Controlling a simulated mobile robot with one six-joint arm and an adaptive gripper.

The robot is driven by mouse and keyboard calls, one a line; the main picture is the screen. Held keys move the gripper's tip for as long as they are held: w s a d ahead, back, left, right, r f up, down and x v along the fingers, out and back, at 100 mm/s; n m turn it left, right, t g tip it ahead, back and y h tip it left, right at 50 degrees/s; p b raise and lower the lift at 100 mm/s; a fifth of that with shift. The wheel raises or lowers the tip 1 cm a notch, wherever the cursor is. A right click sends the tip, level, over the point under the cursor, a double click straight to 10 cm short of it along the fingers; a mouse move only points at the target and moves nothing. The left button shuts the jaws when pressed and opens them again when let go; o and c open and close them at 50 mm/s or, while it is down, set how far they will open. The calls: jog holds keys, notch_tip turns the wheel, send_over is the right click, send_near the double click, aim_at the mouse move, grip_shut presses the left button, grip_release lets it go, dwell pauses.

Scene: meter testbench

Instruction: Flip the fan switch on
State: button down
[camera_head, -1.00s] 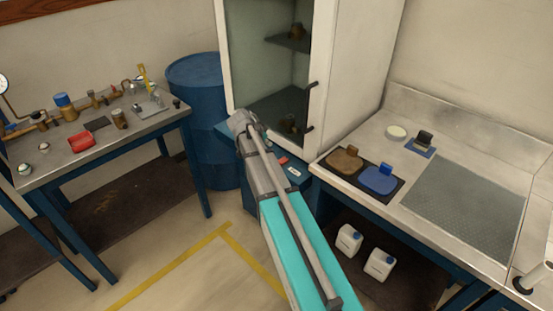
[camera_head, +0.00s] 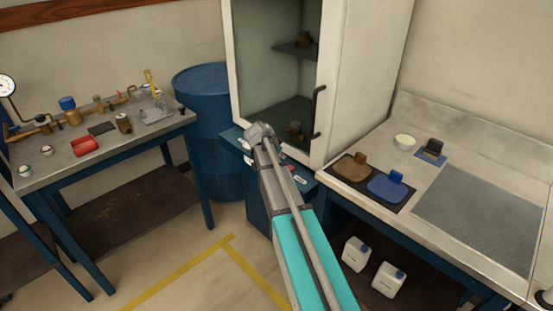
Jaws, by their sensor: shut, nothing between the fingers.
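I cannot make out the fan switch for certain. The white fume cabinet (camera_head: 364,85) stands on a blue base (camera_head: 257,195) at the centre of the head view, and my arm crosses in front of this base. Small pale marks show on the base's front to the left of my arm, too small to identify. My arm's teal link runs up from the bottom edge, and its grey joint lies in front of the cabinet's lower edge. My gripper is not in view.
A steel bench (camera_head: 455,245) on the right holds brown and blue pads. Two white jugs (camera_head: 388,280) stand beneath it. A left workbench (camera_head: 60,172) holds pipe fittings and a gauge. A blue barrel (camera_head: 205,130) stands behind it. The yellow-lined floor (camera_head: 215,275) is clear.

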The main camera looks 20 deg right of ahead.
jog(key=b+x, duration=0.2)
jog(key=x, duration=0.1)
jog(key=shift+w+d+f, duration=0.1)
jog(key=shift+f, duration=0.2)
jog(key=shift+a+f+b, duration=0.15)
jog(key=shift+f+b, duration=0.75)
jog(key=shift+b, duration=0.1)
jog(key=shift+a+f+b, duration=0.1)
jog(key=shift+f+b, duration=0.8)
jog(key=shift+b, duration=0.1)
